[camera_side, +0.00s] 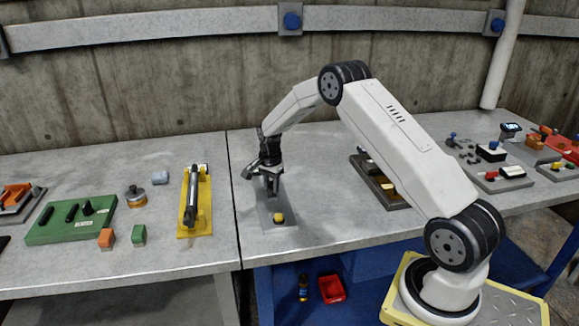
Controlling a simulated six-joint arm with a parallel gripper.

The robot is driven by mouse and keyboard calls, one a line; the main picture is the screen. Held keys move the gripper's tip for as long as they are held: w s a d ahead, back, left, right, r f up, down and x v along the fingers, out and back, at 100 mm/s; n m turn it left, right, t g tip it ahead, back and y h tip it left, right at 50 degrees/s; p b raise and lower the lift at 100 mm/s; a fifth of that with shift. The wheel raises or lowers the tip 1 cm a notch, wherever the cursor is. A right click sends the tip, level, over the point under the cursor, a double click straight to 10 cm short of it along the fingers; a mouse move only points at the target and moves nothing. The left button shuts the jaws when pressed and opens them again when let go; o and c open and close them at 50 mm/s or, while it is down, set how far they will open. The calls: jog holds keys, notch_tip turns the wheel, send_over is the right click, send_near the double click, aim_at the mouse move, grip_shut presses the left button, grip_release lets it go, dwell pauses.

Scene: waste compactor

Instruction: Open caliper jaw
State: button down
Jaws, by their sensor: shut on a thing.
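My gripper (271,189) points down over a grey plate (266,218) on the table, near the middle of the picture. It is shut on a small grey part that stands at the plate's far end. This looks like the caliper jaw, but the fingers hide most of it and I cannot tell how far it is open.
Left of the gripper, a yellow base (204,215) holds a long dark tool. Farther left are a green block (58,229) with black pegs and small cubes. A dark tray (378,183) lies partly behind my arm. More fixtures crowd the right end.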

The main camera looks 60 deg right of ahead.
dwell(0.4)
jog(key=shift+s+a, duration=0.5)
jog(key=shift+s, duration=0.05)
jog(key=shift+c, duration=2)
grip_release()
jog(key=shift+r, duration=0.1)
notch_tip(320, 180, up, 8)
jog(key=shift+a, duration=0.15)
